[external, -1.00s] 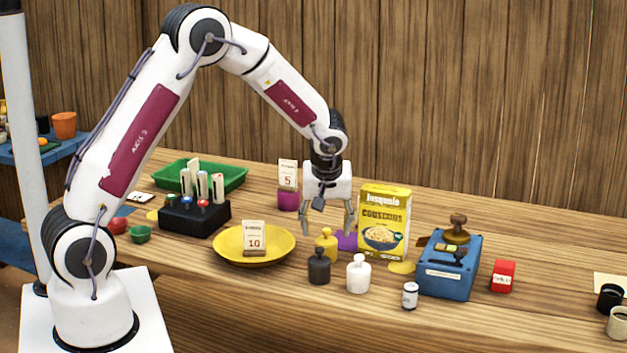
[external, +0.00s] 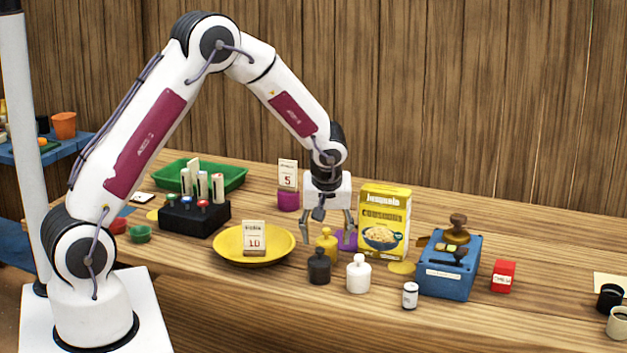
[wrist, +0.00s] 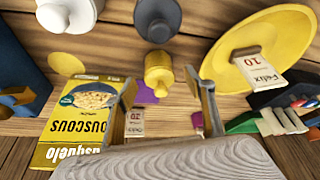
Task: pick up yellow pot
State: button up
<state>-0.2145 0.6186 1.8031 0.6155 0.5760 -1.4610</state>
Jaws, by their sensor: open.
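The yellow pot (external: 327,245) is a small knobbed vessel standing on the wooden counter, behind the black pot (external: 319,266) and the white pot (external: 358,273). In the wrist view the yellow pot (wrist: 158,72) lies just beyond the fingertips, roughly midway between them. My gripper (external: 328,238) points down with its fingers apart, close above and around the yellow pot's top in the picture. In the wrist view my gripper (wrist: 157,78) is open and empty. Whether the fingers touch the pot cannot be told.
A yellow couscous box (external: 384,222) stands close to the right of the fingers. A purple piece (external: 347,240) lies behind the pot. A yellow plate (external: 228,248) with a number card is at the left. A blue box (external: 449,265) and small white jar (external: 410,295) stand at the right.

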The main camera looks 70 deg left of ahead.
aim_at(327, 240)
jog(key=shift+x, duration=2.4)
jog(key=shift+w, duration=0.1)
jog(key=shift+r, duration=0.1)
jog(key=c, duration=1.5)
